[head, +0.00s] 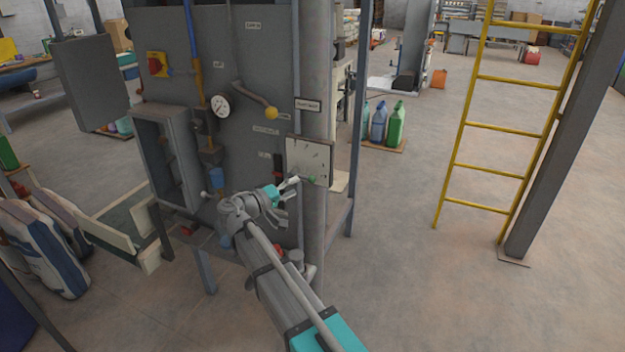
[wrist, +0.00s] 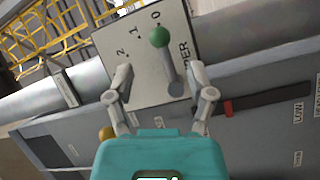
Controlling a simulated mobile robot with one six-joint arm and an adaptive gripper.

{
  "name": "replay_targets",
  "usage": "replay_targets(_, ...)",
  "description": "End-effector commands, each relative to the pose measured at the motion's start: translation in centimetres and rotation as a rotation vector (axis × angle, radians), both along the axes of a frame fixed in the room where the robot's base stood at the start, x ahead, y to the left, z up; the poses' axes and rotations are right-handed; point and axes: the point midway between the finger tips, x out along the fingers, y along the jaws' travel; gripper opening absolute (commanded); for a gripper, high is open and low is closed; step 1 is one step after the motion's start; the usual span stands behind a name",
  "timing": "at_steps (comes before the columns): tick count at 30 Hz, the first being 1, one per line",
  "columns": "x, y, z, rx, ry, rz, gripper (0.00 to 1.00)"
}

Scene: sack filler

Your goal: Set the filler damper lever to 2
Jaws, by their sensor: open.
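The damper lever has a green knob (wrist: 160,37) on a grey arm. It is mounted on a pale scale plate (wrist: 112,47) marked 2, 1, 0, and it points at 0 in the wrist view. In the head view the plate (head: 308,155) is on the round grey column, with the green knob (head: 311,178) near its lower edge. My gripper (wrist: 160,76) is open, its fingers either side of the lever arm below the knob. I cannot tell whether either finger touches it. In the head view my gripper (head: 288,197) is just left of the knob.
A yellow-knobbed lever (head: 271,113) and a dial gauge (head: 220,106) are on the grey panel left of the plate. An open grey box (head: 160,150) stands further left. A yellow ladder (head: 510,130) stands to the right, with clear floor before it.

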Motion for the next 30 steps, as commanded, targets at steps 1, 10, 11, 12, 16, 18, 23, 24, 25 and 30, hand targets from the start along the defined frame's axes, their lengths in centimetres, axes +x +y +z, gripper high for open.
replay_targets(1,0.6,-0.7,0.0,0.000,0.000,-0.003,0.70)
replay_targets(10,3.5,-3.8,0.0,0.000,0.000,-0.003,0.70)
replay_targets(11,3.7,-4.0,0.0,0.000,0.000,-0.002,0.70)
replay_targets(12,4.0,-4.2,0.0,0.000,0.000,-0.001,0.70)
replay_targets(16,4.5,-4.9,0.0,0.000,0.000,-0.001,0.70)
replay_targets(18,4.7,-5.1,0.0,0.000,0.000,-0.001,0.70)
replay_targets(23,4.8,-5.2,0.0,0.000,0.000,-0.001,0.70)
replay_targets(24,4.8,-5.2,0.0,0.000,0.000,-0.001,0.70)
replay_targets(25,4.8,-5.2,0.0,0.000,0.000,-0.001,0.70)
replay_targets(30,4.8,-5.2,0.0,0.000,0.000,-0.001,0.58)
